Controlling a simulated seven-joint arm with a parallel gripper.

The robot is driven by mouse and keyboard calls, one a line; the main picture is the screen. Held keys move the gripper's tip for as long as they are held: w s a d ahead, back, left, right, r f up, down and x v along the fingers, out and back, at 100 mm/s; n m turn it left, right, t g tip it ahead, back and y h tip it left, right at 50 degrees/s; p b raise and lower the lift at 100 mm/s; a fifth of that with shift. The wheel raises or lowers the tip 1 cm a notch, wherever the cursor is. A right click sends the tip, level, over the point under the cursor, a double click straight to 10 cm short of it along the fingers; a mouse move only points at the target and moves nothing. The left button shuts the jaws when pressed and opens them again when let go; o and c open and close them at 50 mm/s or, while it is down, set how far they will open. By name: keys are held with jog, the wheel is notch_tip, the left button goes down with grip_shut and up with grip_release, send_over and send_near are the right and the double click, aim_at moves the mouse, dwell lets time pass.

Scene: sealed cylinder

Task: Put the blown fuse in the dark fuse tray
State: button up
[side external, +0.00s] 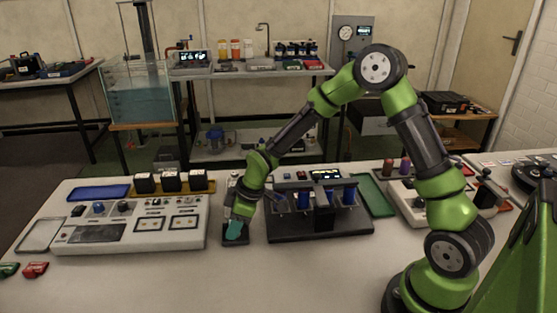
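My gripper (236,229) points down in the middle of the bench, at the left of the dark rack. Its tip is small and teal-coloured in this view, and I cannot tell whether its fingers are open or shut. A small dark tray-like base (235,241) lies right under and around the tip; I cannot tell whether they touch. I cannot make out the blown fuse; it may be hidden by the gripper or too small to see. I cannot confirm that this dark base is the fuse tray.
A dark rack (330,226) with blue cylinders stands close at the right. A pale control panel (133,237) with dark blocks behind it is at the left. A blue tray (100,193), a green mat (373,196) and red clips (36,269) lie around.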

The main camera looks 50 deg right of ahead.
jog(key=shift+r, duration=0.1)
jog(key=shift+r, duration=0.3)
jog(key=v, duration=1.1)
jog(key=s+r+m+t, duration=0.2)
jog(key=s+r+m, duration=0.4)
jog(key=s, duration=0.3)
jog(key=s+r+m+t, duration=0.1)
jog(key=s+r+m, duration=0.5)
jog(key=s, duration=0.4)
jog(key=shift+s+d+t+h, duration=0.25)
jog(key=shift+d+t+h, duration=0.15)
jog(key=shift+d, duration=0.1)
jog(key=shift+r, duration=0.1)
